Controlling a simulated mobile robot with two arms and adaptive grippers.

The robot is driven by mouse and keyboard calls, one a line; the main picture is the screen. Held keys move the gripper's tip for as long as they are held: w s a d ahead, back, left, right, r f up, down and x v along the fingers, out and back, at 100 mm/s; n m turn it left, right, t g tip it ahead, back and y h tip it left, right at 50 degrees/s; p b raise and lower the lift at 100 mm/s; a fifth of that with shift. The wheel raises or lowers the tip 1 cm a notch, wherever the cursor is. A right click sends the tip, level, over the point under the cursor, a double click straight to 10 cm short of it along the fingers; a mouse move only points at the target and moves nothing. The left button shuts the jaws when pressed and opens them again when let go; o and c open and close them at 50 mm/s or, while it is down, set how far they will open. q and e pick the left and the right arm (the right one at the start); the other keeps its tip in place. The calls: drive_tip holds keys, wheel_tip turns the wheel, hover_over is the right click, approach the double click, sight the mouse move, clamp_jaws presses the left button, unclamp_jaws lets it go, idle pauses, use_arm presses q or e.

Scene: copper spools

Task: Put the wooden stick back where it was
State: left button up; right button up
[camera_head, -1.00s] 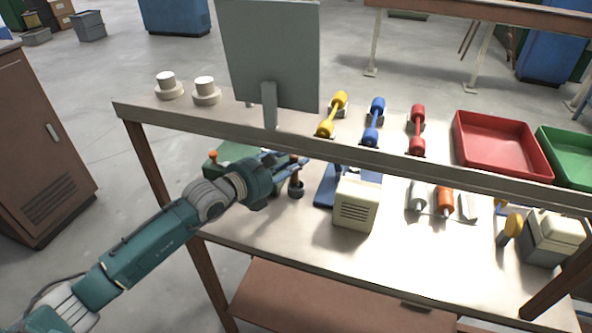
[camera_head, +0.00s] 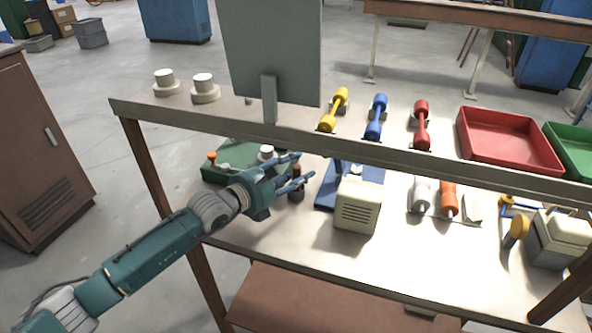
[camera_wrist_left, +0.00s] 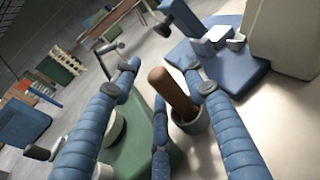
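The brown wooden stick (camera_wrist_left: 172,92) stands tilted in a small dark cup (camera_wrist_left: 190,126) on the table, its lower end inside the cup. In the head view the stick (camera_head: 297,171) and cup (camera_head: 297,195) are partly hidden by my fingers. My left gripper (camera_head: 302,167) has its blue fingers spread apart around the stick. In the left wrist view my left gripper (camera_wrist_left: 167,75) shows gaps between the fingers and the stick, so it appears open. My right gripper is not in view.
A green base (camera_head: 237,152) with an orange-topped lever is behind the gripper. A blue stand (camera_head: 326,192) and cream box (camera_head: 357,206) are close on the right. The upper shelf (camera_head: 200,116) runs above the table. Bare tabletop (camera_head: 270,235) lies in front.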

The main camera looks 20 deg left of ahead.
use_arm(q)
drive_tip(key=shift+r, duration=0.25)
drive_tip(key=shift+s+a+f, duration=0.1)
drive_tip(key=shift+s+a, duration=0.05)
drive_tip(key=shift+s, duration=0.15)
drive_tip(key=b+v, duration=0.1)
drive_tip(key=v, duration=1)
drive_tip(key=shift+b, duration=0.35)
drive_tip(key=shift+s+a, duration=0.1)
drive_tip(key=shift+s, duration=0.05)
